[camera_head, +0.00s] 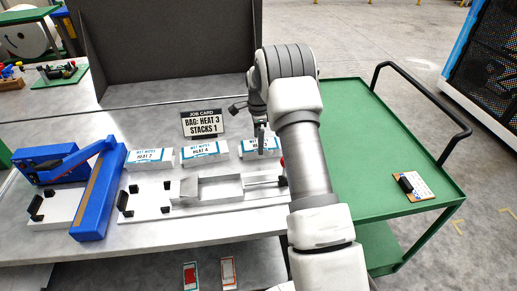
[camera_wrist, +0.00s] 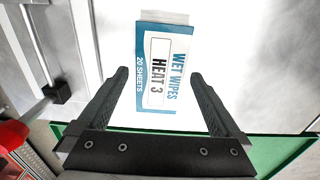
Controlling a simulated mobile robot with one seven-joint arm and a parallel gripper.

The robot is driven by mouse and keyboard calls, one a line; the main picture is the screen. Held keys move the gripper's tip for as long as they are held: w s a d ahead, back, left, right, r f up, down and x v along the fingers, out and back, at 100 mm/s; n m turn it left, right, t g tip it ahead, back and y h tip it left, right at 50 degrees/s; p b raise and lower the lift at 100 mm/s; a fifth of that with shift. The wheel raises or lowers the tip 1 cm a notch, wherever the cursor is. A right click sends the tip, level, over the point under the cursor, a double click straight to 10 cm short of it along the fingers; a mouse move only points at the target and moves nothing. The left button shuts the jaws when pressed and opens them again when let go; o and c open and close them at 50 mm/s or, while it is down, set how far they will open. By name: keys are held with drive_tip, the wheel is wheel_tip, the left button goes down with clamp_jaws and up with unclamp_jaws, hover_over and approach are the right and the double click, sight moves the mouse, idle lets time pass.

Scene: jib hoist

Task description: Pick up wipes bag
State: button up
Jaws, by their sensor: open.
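The HEAT 3 wet wipes pack (camera_wrist: 165,70), white with blue bands, lies on the light table top in the wrist view. In the head view this pack (camera_head: 268,148) is the rightmost of three and is partly hidden behind my gripper (camera_head: 261,143). In the wrist view my gripper (camera_wrist: 158,80) is open, with one finger on each side of the pack and a gap at both sides. I cannot tell how far above the table the fingertips are. The job card (camera_head: 203,123) reads "BAG: HEAT 3, STACKS 1".
Packs HEAT 2 (camera_head: 149,158) and HEAT 4 (camera_head: 204,152) lie to the left. A metal tray fixture (camera_head: 215,190) is in front, a blue lever press (camera_head: 95,190) at the left. A green cart (camera_head: 365,135) with a clipboard (camera_head: 415,187) stands at right. A red knob (camera_wrist: 12,134) shows in the wrist view.

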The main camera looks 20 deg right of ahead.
wheel_tip(320, 180, down, 3)
drive_tip(key=shift+r, duration=0.1)
drive_tip(key=c, duration=1.3)
